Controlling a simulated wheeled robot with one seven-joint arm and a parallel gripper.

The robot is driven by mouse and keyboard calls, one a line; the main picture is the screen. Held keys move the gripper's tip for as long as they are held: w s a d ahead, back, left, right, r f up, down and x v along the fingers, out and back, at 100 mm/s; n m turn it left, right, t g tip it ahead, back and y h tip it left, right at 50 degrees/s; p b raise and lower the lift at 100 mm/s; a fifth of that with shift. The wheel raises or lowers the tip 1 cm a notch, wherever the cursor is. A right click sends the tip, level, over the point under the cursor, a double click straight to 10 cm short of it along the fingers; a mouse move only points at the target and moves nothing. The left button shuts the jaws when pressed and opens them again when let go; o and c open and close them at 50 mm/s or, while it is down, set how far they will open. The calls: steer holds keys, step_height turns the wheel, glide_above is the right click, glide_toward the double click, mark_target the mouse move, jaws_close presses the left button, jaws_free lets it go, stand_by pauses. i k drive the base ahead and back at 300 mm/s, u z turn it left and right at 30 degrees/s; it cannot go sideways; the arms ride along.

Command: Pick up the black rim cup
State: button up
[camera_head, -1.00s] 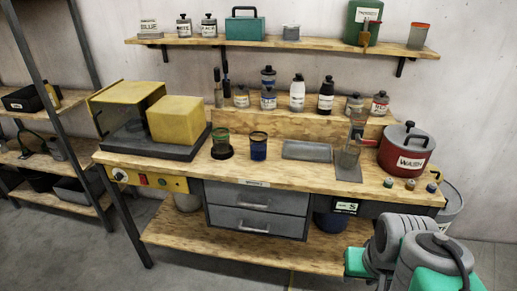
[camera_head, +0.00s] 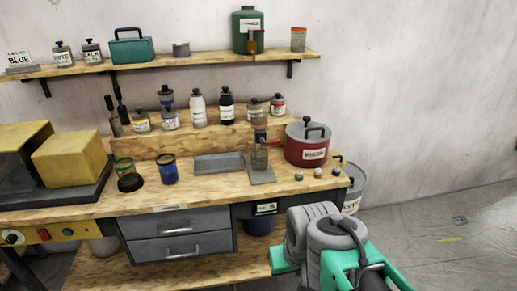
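A cup with a dark rim and blue sides (camera_head: 168,170) stands upright on the wooden workbench (camera_head: 85,206), left of the middle of the view. It looks like the black rim cup, but its rim is small at this distance. Just left of it, a green-rimmed cup (camera_head: 124,166) stands at a black round base. My grey and teal arm shows at the lower right, in front of the bench and well apart from both cups. My gripper's fingers cannot be made out in this view.
A grey tray (camera_head: 219,163), a glass jar on a stand (camera_head: 260,157) and a red pot (camera_head: 306,147) stand right of the cups. Yellow boxes (camera_head: 70,160) stand at left. Several bottles line the raised back ledge. Open floor (camera_head: 430,225) lies at the right.

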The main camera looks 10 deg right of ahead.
mark_target(168, 170)
steer(key=z, duration=0.5)
steer(key=k, duration=0.6)
steer(key=u, duration=0.55)
steer(key=i, duration=1.25)
steer(key=u, duration=1.7)
steer(key=i, duration=0.35)
steer(key=u, duration=0.45)
